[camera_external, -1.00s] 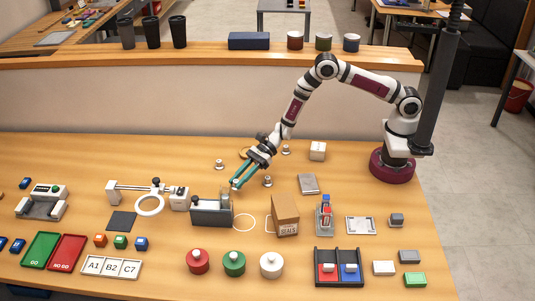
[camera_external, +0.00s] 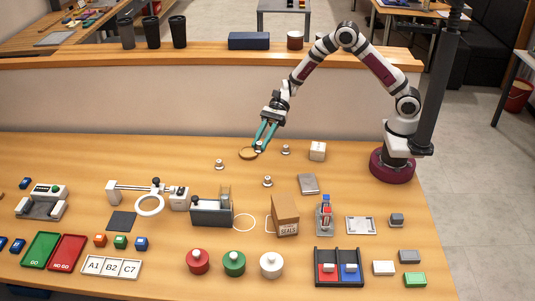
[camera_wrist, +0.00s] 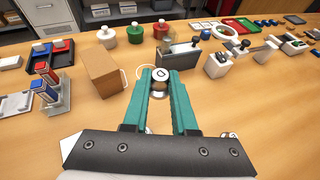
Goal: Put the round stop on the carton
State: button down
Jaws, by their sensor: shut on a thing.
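The brown carton (camera_external: 285,215), marked SEALS, stands upright in front and to the right of my gripper. It also shows in the wrist view (camera_wrist: 102,76), left of the fingers.
Similar small metal stops stand at left (camera_external: 219,164), right (camera_external: 286,150) and in front (camera_external: 267,181). A dark fixture (camera_external: 212,213) stands left. The back middle is fairly clear.

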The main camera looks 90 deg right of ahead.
jog(key=s+a+r+n+g+y, duration=0.1)
jog(key=s+a+r+n+g, duration=0.4)
jog(key=s, duration=0.3)
send_over(285, 201)
notch_tip(285, 201, down, 8)
jog(key=shift+r, duration=0.15)
notch_tip(285, 201, down, 4)
jog(key=shift+a+f, duration=0.1)
jog(key=shift+a, duration=0.05)
jog(key=shift+f, duration=0.15)
jog(key=c, duration=0.7)
grip_release()
